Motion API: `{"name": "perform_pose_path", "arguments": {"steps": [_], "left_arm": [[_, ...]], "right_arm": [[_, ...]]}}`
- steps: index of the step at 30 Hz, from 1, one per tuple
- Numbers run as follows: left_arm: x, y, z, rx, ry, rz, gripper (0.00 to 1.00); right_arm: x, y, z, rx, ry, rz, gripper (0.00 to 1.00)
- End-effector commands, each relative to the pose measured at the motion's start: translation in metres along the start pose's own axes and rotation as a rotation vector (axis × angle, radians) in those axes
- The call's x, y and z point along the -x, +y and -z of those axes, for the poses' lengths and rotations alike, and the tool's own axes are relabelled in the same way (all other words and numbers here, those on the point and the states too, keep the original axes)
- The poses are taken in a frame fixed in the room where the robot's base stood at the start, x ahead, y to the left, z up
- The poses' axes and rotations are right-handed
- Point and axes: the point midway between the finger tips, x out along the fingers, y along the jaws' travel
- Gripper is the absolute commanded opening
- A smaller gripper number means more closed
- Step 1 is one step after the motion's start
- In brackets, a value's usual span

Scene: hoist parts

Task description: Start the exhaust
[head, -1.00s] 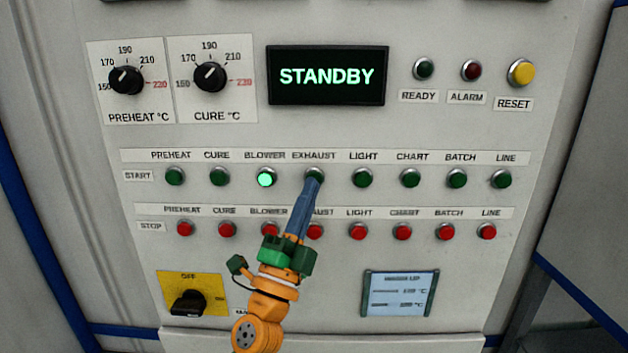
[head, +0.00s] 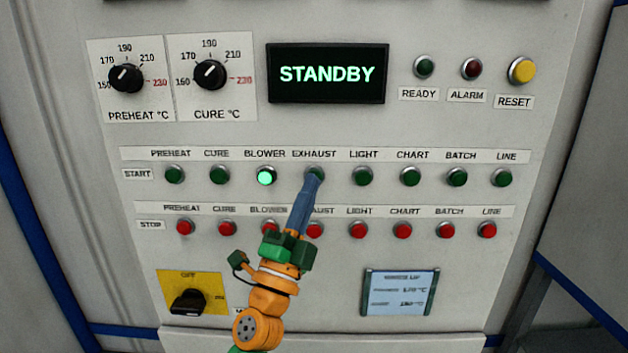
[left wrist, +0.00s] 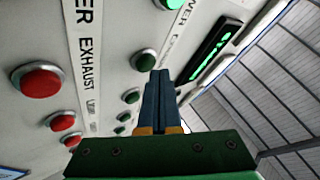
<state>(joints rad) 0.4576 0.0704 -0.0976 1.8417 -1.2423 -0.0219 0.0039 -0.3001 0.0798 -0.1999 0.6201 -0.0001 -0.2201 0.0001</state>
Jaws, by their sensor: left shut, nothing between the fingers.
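The green EXHAUST start button (head: 315,173) is in the START row, just right of the lit BLOWER button (head: 265,177). It looks dark, and its lower part is covered by my left gripper (head: 313,179). The gripper is shut and empty, its blue fingers pointing up at the button. In the left wrist view the closed fingertips (left wrist: 159,75) are beside the EXHAUST start button (left wrist: 144,60); I cannot tell whether they touch it. The red EXHAUST stop button (head: 315,231) is partly beside the fingers. My right gripper is not in view.
The other START buttons are dark green. The STOP row of red buttons lies below. The display (head: 327,75) reads STANDBY. Two knobs are upper left, a yellow RESET button (head: 521,70) upper right, and a black rotary switch (head: 187,302) lower left.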

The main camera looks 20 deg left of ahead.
Motion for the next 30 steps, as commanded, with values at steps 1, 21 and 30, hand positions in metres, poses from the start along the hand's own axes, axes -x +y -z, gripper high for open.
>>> {"name": "perform_pose_path", "arguments": {"steps": [1,21,30], "left_arm": [[-0.0003,0.0014,-0.0009,0.0,0.0,0.0,0.0],[-0.0036,0.0031,-0.0029,-0.001,0.0,0.0,0.0],[-0.0061,0.0051,-0.0049,-0.001,0.0,0.0,0.0]], "right_arm": [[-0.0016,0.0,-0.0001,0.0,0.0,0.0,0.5],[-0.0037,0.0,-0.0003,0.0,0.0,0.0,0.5],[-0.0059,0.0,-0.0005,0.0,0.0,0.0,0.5]]}}
